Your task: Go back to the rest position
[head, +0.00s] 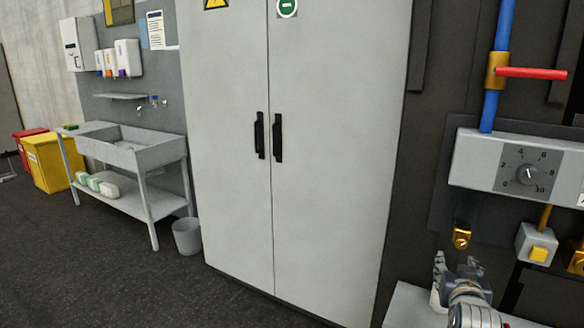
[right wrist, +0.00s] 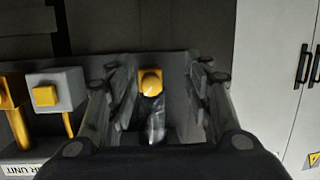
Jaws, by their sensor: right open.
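My right gripper (head: 455,268) is low at the right of the head view, in front of the wall panel. Its two fingers also show in the right wrist view (right wrist: 160,88), spread apart with nothing held between them. A yellow fitting (right wrist: 151,82) with a pale, blurred piece below it shows between the fingers in that view, beyond them. I cannot tell whether they touch it. A brass-coloured fitting (head: 461,237) is just above the gripper in the head view. My left gripper is not in view.
A control box with a dial (head: 524,174), a blue pipe with a red lever (head: 530,73) and a yellow button (head: 538,253) are on the right. A tall grey cabinet (head: 335,150) fills the middle. A sink (head: 130,150), bins (head: 47,162) and open dark floor are left.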

